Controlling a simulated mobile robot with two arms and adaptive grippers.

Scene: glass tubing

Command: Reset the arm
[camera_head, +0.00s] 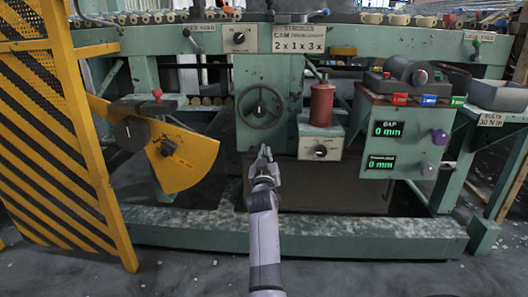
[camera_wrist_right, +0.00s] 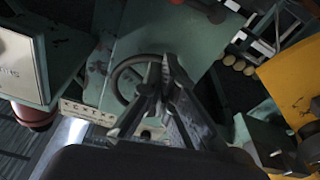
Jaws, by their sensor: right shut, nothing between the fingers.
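My right arm reaches up from the bottom middle of the head view. My right gripper (camera_head: 264,153) is shut and empty, in front of the green machine (camera_head: 190,232) just below a dark handwheel (camera_head: 261,107). In the right wrist view the shut fingers (camera_wrist_right: 165,72) overlap the handwheel (camera_wrist_right: 122,78) in the picture; I cannot tell whether they touch it. My left gripper is not in either view.
A yellow striped guard (camera_head: 50,110) stands at the left, beside a yellow lever plate (camera_head: 182,160). Right of the handwheel are a red cylinder (camera_head: 322,103) and a control box (camera_head: 398,140) with two green "0 mm" displays. Grey floor (camera_head: 190,275) lies in front.

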